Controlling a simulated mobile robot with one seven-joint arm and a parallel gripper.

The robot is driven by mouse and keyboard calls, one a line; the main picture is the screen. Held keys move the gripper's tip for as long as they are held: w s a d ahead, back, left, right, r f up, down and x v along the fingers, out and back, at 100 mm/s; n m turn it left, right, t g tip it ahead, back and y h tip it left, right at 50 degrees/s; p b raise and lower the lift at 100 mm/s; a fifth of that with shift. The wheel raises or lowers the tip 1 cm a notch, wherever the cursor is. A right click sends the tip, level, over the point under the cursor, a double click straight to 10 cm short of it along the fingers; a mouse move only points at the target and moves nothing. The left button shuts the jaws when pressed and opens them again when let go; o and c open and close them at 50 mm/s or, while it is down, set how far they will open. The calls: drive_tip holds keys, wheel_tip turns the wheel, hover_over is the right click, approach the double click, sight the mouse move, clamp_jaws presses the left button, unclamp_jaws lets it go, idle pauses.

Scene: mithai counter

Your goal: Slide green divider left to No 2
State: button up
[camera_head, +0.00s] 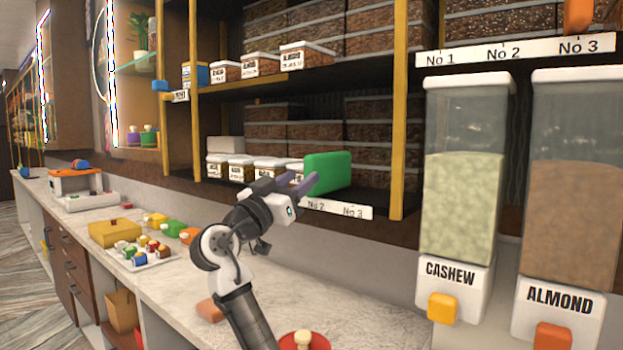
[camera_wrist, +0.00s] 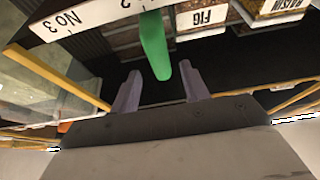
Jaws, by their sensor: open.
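The green divider (camera_head: 328,172) stands upright on the lower shelf, just right of the small labelled boxes. The shelf-edge label strip (camera_head: 338,208) reads No 2 and No 3; its left end is hidden by my gripper. The divider is near the No 2 mark, but I cannot tell if it is exactly in line. My gripper (camera_head: 304,182) is open at the divider's front. In the wrist view the green divider (camera_wrist: 154,45) shows with its near end between the two fingertips of my gripper (camera_wrist: 161,74), with gaps on both sides.
Small white-lidded boxes (camera_head: 272,171) stand left of the divider. A yellow post (camera_head: 398,120) rises to the right, and the cashew dispenser (camera_head: 463,180) stands beyond it. The upper shelf (camera_head: 310,78) runs above. The shelf right of the divider looks clear.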

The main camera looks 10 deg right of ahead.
drive_tip(key=b+v, duration=0.1)
drive_tip(key=v, duration=0.6)
drive_tip(key=shift+b, duration=0.35)
